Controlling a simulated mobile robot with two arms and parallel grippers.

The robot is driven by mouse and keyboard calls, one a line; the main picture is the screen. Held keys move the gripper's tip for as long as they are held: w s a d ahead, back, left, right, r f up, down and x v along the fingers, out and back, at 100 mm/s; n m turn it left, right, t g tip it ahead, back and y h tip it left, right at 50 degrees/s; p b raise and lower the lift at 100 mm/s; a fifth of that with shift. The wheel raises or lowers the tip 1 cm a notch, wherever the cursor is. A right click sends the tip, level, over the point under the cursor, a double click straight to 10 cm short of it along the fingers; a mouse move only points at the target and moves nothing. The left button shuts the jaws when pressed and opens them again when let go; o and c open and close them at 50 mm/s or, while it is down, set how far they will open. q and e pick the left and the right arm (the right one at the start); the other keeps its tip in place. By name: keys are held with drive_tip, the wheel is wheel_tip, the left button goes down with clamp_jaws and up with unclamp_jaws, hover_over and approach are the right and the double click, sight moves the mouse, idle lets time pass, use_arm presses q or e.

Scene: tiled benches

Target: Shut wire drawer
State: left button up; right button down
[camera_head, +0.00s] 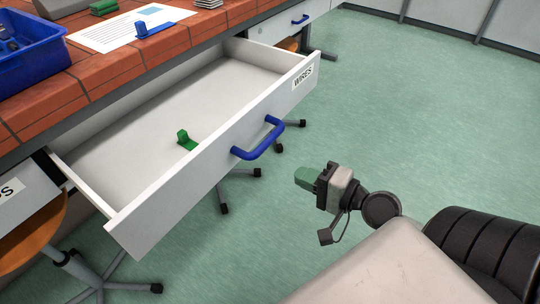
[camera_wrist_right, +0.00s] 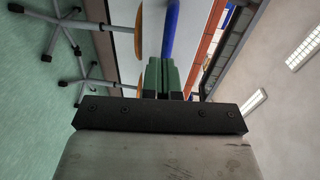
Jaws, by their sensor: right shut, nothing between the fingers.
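The wire drawer (camera_head: 215,165) is pulled well out of the red-tiled bench. It is white, and its front panel carries a "WIRES" label (camera_head: 303,76) and a blue bar handle (camera_head: 258,138). A small green object (camera_head: 186,139) lies inside it near the front. My right gripper (camera_head: 308,177) has green fingertips and is shut and empty. It is in front of the drawer, to the right of the handle and apart from it in the head view. In the right wrist view the green fingers (camera_wrist_right: 160,78) point toward the blue handle (camera_wrist_right: 171,28). My left gripper is not in view.
The bench top (camera_head: 100,75) holds a blue bin (camera_head: 32,52), a paper sheet (camera_head: 125,28) and small green and blue pieces. Stool legs (camera_head: 223,200) stand under the drawer. Another drawer front (camera_head: 22,192) is at the left. The green floor (camera_head: 430,120) at the right is clear.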

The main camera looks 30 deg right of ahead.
sight(184, 125)
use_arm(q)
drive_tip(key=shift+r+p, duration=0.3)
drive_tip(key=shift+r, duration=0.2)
use_arm(e)
drive_tip(key=r+x, duration=0.1)
drive_tip(key=x, duration=0.7)
drive_tip(key=shift+w, duration=0.45)
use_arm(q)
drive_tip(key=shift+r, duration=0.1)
use_arm(e)
drive_tip(key=shift+w+a+r, duration=0.1)
drive_tip(key=shift+a, duration=0.05)
